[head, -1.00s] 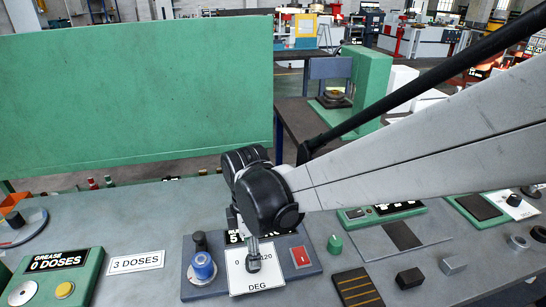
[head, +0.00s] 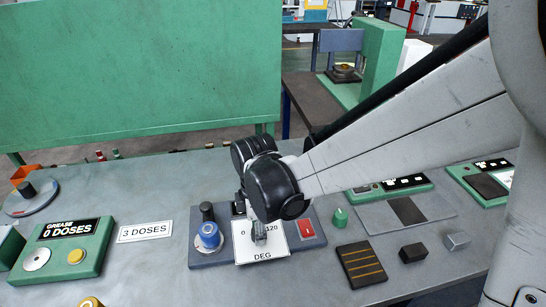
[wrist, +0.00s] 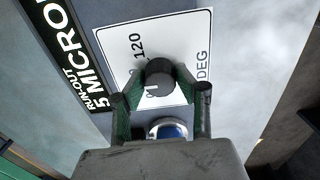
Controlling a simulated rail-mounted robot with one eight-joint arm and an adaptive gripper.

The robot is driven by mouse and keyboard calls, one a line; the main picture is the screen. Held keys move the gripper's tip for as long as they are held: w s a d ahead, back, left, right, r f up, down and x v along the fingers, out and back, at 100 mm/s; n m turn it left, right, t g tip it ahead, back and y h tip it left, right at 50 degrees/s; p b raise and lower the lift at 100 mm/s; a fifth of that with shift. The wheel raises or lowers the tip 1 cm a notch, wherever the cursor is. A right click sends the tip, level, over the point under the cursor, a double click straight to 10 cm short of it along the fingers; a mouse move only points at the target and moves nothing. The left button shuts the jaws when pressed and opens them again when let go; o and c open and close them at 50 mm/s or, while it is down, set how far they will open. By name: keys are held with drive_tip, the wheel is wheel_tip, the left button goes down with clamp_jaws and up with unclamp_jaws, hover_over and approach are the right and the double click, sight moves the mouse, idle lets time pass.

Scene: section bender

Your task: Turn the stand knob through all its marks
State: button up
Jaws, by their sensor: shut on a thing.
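The stand knob (wrist: 159,82) is a dark round knob on a white plate (head: 274,252) marked 0, 120 and DEG. My gripper (wrist: 160,74) is shut on it, with one finger on each side, in the wrist view. In the head view my gripper (head: 258,236) points down onto the plate, and it hides most of the knob. The exact mark at which the knob points cannot be made out. The display (wrist: 78,62) beside the plate reads RUN-OUT 5 MICRO, its end cut off.
A blue-ringed knob (head: 208,236) stands left of the plate and a red switch (head: 307,229) right of it. The grease box (head: 88,232) reads 0 DOSES, beside a 3 DOSES card (head: 145,233). A green knob (head: 340,217) and dark blocks (head: 412,253) lie to the right.

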drive_tip(key=shift+m, duration=0.5)
drive_tip(key=shift+c, duration=0.4)
drive_tip(key=m+b, duration=0.2)
drive_tip(key=m, duration=0.2)
drive_tip(key=shift+m, duration=0.4)
drive_tip(key=m+b, duration=0.1)
drive_tip(key=m, duration=0.5)
drive_tip(key=shift+b, duration=0.3)
drive_tip(key=o, duration=1.1)
drive_tip(key=shift+o, duration=0.2)
drive_tip(key=shift+r, duration=0.1)
wheel_tip(320, 180, up, 12)
